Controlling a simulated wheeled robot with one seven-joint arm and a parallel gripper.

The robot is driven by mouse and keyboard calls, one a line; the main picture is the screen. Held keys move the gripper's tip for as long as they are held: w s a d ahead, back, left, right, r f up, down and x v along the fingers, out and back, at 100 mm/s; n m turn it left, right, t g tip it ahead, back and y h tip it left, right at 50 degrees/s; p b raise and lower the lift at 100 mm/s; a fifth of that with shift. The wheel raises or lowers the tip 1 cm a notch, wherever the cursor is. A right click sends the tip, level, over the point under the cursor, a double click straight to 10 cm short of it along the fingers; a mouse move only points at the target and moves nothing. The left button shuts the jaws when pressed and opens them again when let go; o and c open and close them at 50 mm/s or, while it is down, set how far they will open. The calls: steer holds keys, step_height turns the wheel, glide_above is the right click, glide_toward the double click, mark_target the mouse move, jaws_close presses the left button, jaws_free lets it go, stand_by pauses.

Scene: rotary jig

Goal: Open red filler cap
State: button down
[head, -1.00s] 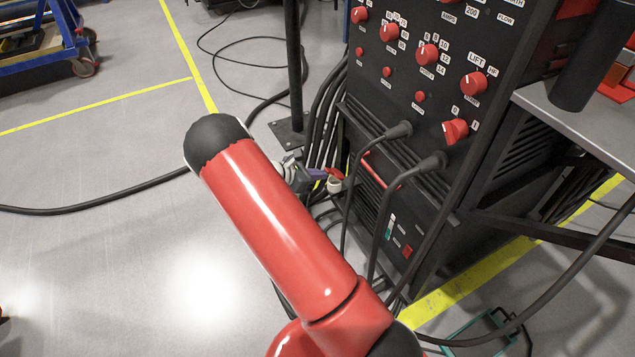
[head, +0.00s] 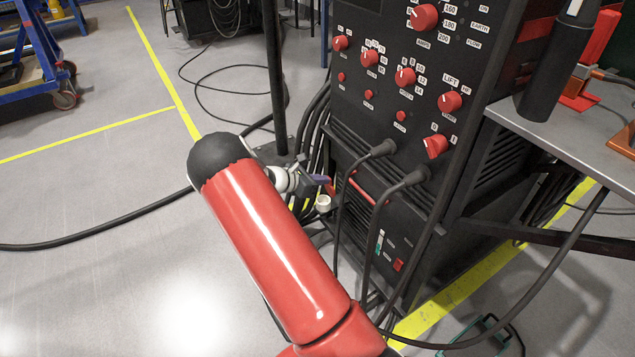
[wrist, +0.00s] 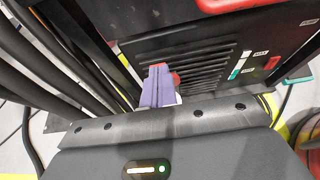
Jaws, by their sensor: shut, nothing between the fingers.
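The red filler cap (head: 330,187) is a small red piece low beside the black machine in the head view, above a short white neck (head: 323,203). My gripper (head: 322,180) has purple fingers and is right at the cap, partly hidden behind my red arm. In the wrist view my gripper (wrist: 158,86) is shut with its fingers together. Red of the cap (wrist: 176,79) shows just beyond and to the right of the fingers, mostly hidden by them. I cannot tell whether the fingers touch it. The cap's hinge side and opening are not visible.
The black machine cabinet (head: 400,233) with red knobs stands to the right. Thick black cables (wrist: 45,70) run close at the left of my gripper. Two plugged cables hang in front of the cabinet. A metal bench (head: 560,140) is at the right. Floor at the left is open.

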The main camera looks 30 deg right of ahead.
steer(key=shift+r, duration=0.2)
stand_by(0.5)
steer(key=a+r+p, duration=0.1)
steer(key=a+r, duration=0.6)
steer(key=r, duration=0.3)
steer(key=shift+a, duration=0.25)
steer(key=s+a+r+m+t+y, duration=0.1)
steer(key=s+a+r+m+y, duration=0.3)
steer(key=s, duration=0.6)
steer(key=s+a+r+m+t+y, duration=0.2)
steer(key=s+a+r+m+y, duration=0.2)
steer(key=s+a+r+m, duration=0.3)
steer(key=s+a+r+m+t+y, duration=0.2)
steer(key=s+a+r+m+y, duration=0.2)
steer(key=s, duration=1.1)
steer(key=a+r+m, duration=0.1)
steer(key=a+m, duration=0.1)
steer(key=m, duration=0.1)
steer(key=shift+s+a+r+y, duration=0.2)
steer(key=shift+a+r+y, duration=0.1)
steer(key=shift+a+y, duration=0.1)
